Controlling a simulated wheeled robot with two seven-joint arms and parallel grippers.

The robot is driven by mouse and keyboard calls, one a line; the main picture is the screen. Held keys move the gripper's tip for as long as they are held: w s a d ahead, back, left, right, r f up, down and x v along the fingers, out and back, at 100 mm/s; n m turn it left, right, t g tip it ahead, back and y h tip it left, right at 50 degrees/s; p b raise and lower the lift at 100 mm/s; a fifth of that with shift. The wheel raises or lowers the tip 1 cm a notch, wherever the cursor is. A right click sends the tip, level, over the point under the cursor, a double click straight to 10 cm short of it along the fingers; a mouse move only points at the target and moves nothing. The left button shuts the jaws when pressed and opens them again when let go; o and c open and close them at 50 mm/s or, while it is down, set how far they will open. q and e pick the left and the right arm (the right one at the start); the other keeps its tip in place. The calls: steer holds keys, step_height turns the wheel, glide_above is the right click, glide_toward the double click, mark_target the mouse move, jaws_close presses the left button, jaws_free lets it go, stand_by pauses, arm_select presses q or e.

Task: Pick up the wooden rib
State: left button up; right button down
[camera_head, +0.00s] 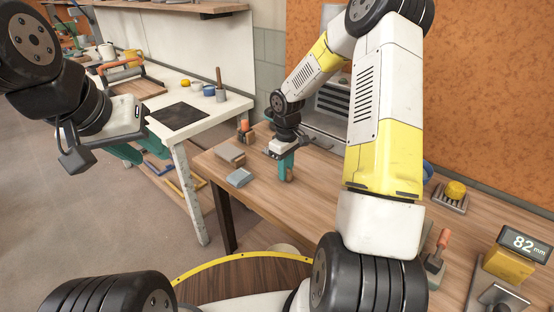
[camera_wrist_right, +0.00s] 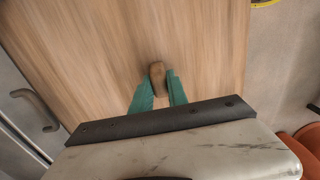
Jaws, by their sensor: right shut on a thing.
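The wooden rib (camera_wrist_right: 157,76) is a small brown piece between the green fingers of my right gripper (camera_wrist_right: 163,92) in the right wrist view. The fingers are shut on it, and its far end sticks out past them. In the head view my right gripper (camera_head: 287,168) points down over the wooden table, and the rib (camera_head: 289,175) shows small at its fingertips. I cannot tell whether the rib touches the tabletop.
The wooden table (camera_head: 225,200) holds a brown block (camera_head: 231,154) and a grey tray (camera_head: 240,178) left of my right gripper. A yellow sponge (camera_head: 455,190) and a gauge reading 82 mm (camera_head: 524,243) are at the right. A white table (camera_head: 196,130) stands behind at left.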

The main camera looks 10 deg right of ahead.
steer(key=shift+r, duration=0.6)
step_height(320, 180, up, 2)
steer(key=shift+r, duration=0.2)
steer(key=s, duration=0.5)
steer(key=s+a+r, duration=0.1)
steer(key=s, duration=0.4)
steer(key=s+a, duration=0.1)
steer(key=s, duration=0.5)
steer(key=shift+r, duration=0.15)
steer(key=c, duration=1.9)
jaws_free()
jaws_close()
steer(key=shift+w, duration=0.1)
